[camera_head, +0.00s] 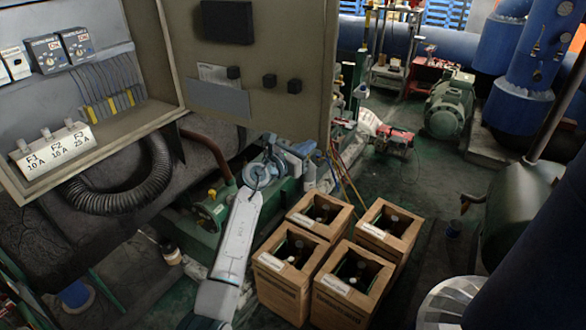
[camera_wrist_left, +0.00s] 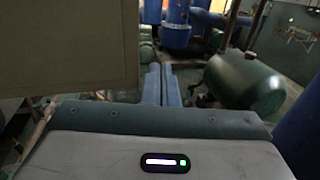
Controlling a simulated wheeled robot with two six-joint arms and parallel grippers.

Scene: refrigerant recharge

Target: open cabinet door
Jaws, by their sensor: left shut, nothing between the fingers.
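The grey electrical cabinet (camera_head: 50,100) is at the upper left in the head view. Its beige door (camera_head: 285,110) stands wide open, swung out to the right, with its inner face showing. The door also shows as a pale panel in the left wrist view (camera_wrist_left: 70,50), to the left of the fingers. My left gripper (camera_head: 283,160) is below the door's lower edge in the head view, near its right half. In the left wrist view its two fingers (camera_wrist_left: 161,84) lie together, shut and empty, apart from the panel in the picture. My right gripper is not in view.
A black corrugated hose (camera_head: 125,195) hangs under the cabinet. A green tank (camera_wrist_left: 243,80) and blue pipes stand to the right. Some floor beyond the boxes is clear.

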